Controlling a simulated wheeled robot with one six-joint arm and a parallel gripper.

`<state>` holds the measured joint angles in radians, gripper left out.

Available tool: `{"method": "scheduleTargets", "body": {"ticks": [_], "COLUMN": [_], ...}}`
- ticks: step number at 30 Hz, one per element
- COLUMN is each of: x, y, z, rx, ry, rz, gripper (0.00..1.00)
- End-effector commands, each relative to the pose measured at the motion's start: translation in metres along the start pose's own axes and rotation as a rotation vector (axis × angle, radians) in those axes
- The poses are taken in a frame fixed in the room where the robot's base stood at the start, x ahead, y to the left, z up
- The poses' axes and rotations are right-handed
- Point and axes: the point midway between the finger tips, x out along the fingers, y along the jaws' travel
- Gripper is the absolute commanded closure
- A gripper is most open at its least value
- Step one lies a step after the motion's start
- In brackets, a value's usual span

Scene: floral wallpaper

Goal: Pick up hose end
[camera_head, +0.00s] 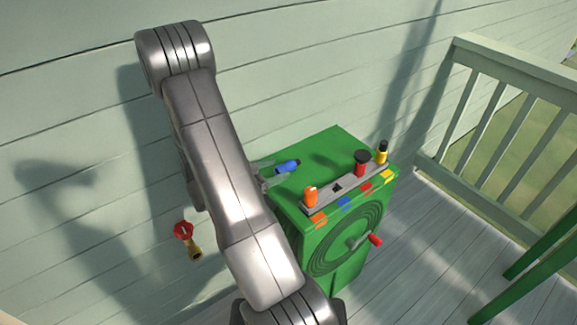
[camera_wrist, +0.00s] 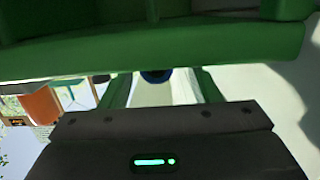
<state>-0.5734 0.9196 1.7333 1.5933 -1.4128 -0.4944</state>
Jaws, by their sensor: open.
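A blue piece with a dark tip (camera_head: 287,166) lies on the top of the green box, near its left side. I cannot tell for sure whether it is the hose end. My gripper (camera_head: 272,171) is open at the left edge of the box top, close beside the blue piece. In the wrist view, the two fingers of my gripper (camera_wrist: 160,84) are apart, and a round blue end (camera_wrist: 155,76) shows between them near the tips. Its upper part is hidden by a green edge. Whether the fingers touch it cannot be told.
The green box (camera_head: 325,150) carries a grey strip (camera_head: 323,197) with orange (camera_head: 311,196), red-and-black (camera_head: 361,164) and yellow-and-black (camera_head: 382,152) pieces. A coiled hose (camera_head: 340,240) and red-handled crank (camera_head: 375,240) are on its front. A red-handled tap (camera_head: 183,231) is on the wall.

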Motion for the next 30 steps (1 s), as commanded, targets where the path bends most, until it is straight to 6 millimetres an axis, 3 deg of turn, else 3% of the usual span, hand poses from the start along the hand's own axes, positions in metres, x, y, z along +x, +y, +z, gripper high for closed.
{"method": "scheduleTargets", "body": {"ticks": [12, 21, 22, 27, 30], "x": [0.048, 0.053, 0.053, 0.053, 0.053], "y": [0.003, 0.002, 0.002, 0.002, 0.002], "z": [0.001, 0.001, 0.001, 0.001, 0.001], "rx": [0.000, -0.001, -0.001, 0.000, 0.000], "ry": [0.000, 0.000, 0.000, 0.000, 0.000], "rz": [0.002, 0.000, 0.000, 0.000, 0.000], "gripper": [0.44, 0.44, 0.46, 0.79, 0.93]}}
